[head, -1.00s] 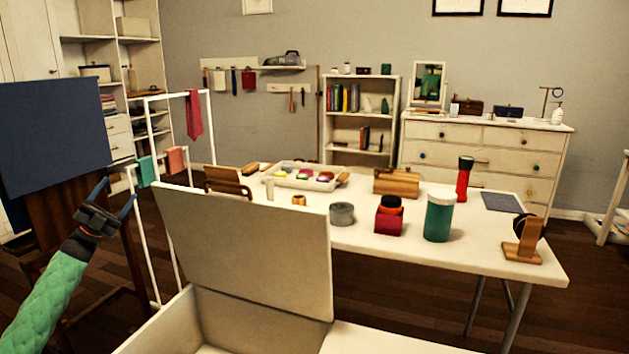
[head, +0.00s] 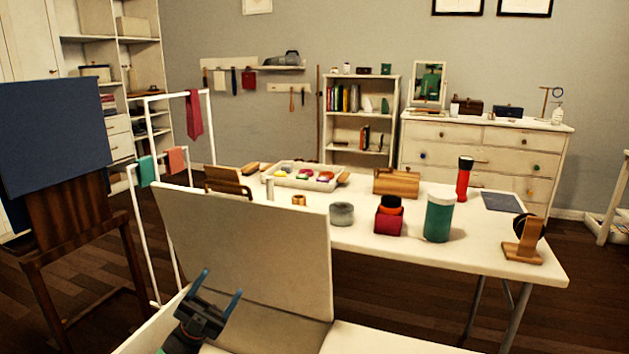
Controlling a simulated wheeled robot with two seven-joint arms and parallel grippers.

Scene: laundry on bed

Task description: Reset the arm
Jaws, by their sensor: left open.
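My left gripper (head: 221,287) is low in the head view, left of centre. Its two blue fingers are spread and nothing is between them. It shows over the open white box (head: 150,335), in front of the raised lid (head: 250,235). Whether it is inside the box or above it, I cannot tell. Most of the left arm is below the picture. My right gripper is not in view.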

